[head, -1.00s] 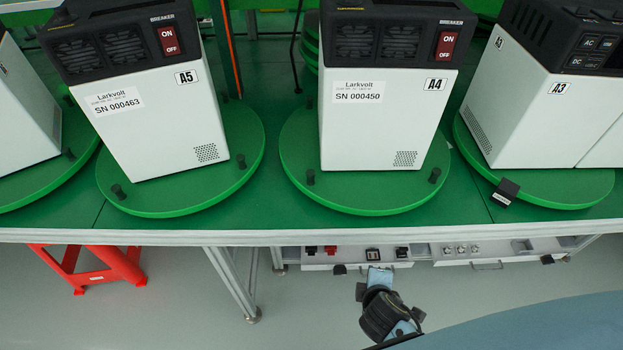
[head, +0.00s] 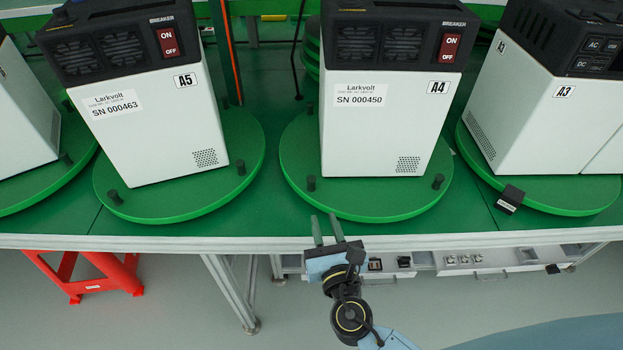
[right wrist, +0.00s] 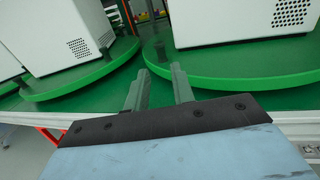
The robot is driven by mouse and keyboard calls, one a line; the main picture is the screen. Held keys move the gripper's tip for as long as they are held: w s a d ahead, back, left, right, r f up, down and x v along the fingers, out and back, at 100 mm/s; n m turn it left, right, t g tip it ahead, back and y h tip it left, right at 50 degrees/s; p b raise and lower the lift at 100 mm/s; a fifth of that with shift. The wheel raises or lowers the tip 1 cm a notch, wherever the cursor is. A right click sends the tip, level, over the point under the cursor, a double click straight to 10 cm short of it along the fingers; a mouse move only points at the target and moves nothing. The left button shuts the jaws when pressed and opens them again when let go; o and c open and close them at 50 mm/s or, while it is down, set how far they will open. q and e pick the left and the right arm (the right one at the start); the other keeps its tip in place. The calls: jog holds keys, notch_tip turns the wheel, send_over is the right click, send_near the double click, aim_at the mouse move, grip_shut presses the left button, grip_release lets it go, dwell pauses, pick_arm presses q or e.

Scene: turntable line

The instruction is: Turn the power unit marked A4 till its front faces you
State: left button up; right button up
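The power unit marked A4 (head: 385,130) stands upright on a round green turntable (head: 370,205). The face toward me carries a Larkvolt SN 000450 label, a vent grid and a red breaker switch. Two black pegs stand on the turntable's near rim, a left peg (head: 311,183) and a right peg (head: 438,181). My right gripper (head: 325,222) is open and empty at the near table edge, just below the left peg. In the right wrist view its two fingers (right wrist: 160,82) are apart, pointing toward the peg (right wrist: 160,51), not touching it. My left gripper is not in view.
Unit A5 (head: 150,135) stands on its own turntable to the left, and unit A3 (head: 540,125) to the right, with a black tag (head: 510,197) at its rim. A red stool (head: 95,275) is under the table. Drawers with sockets hang below the edge.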

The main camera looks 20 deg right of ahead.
aim_at(312, 182)
jog(key=w, duration=0.8)
jog(key=w+d, duration=0.1)
jog(key=w, duration=0.4)
jog(key=shift+w+b, duration=0.1)
jog(key=shift+b, duration=0.25)
jog(key=shift+c, duration=0.3)
grip_shut()
